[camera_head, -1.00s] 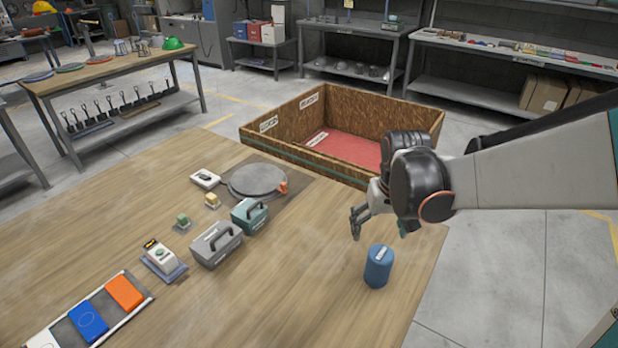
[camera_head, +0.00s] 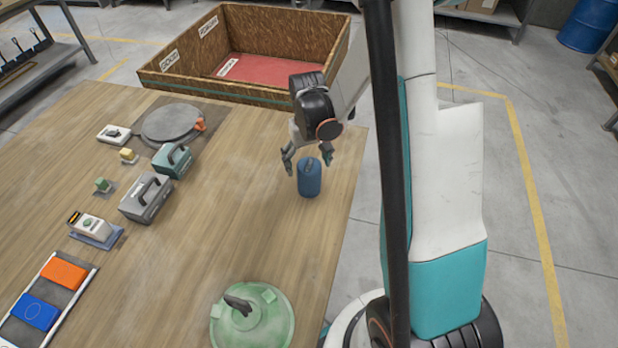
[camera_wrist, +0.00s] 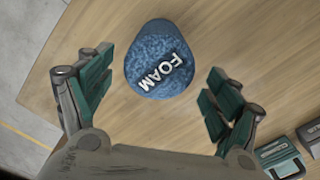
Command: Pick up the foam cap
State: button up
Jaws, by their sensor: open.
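The foam cap (camera_head: 309,178) is a blue speckled cylinder standing upright on the wooden table near its right edge. My gripper (camera_head: 308,158) is open just above and behind the cap in the head view. In the wrist view my gripper (camera_wrist: 158,92) has its two green-padded fingers apart, one to each side and below the cap in the picture. No finger appears to touch the cap.
A grey case (camera_head: 146,197) and a teal case (camera_head: 172,160) stand to the left. A green domed object (camera_head: 251,318) sits at the table's front. A wooden crate (camera_head: 180,87) with a red floor stands behind the table. The table around the cap is clear.

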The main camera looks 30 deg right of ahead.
aim_at(310, 181)
notch_tip(310, 181, down, 3)
jog(key=shift+r+b, duration=0.1)
jog(key=shift+b, duration=0.2)
jog(key=shift+s+f+b, duration=0.15)
jog(key=shift+f+b, duration=0.3)
jog(key=shift+f, duration=0.45)
jog(key=shift+s+f+b, duration=0.2)
jog(key=shift+f+b, duration=0.2)
jog(key=shift+f, duration=0.5)
jog(key=shift+s+f+b, duration=0.15)
jog(key=shift+f+b, duration=0.3)
jog(key=shift+f, duration=0.45)
jog(key=shift+r, duration=0.1)
jog(key=shift+c, duration=0.3)
jog(key=c, duration=0.4)
jog(key=shift+c, duration=0.4)
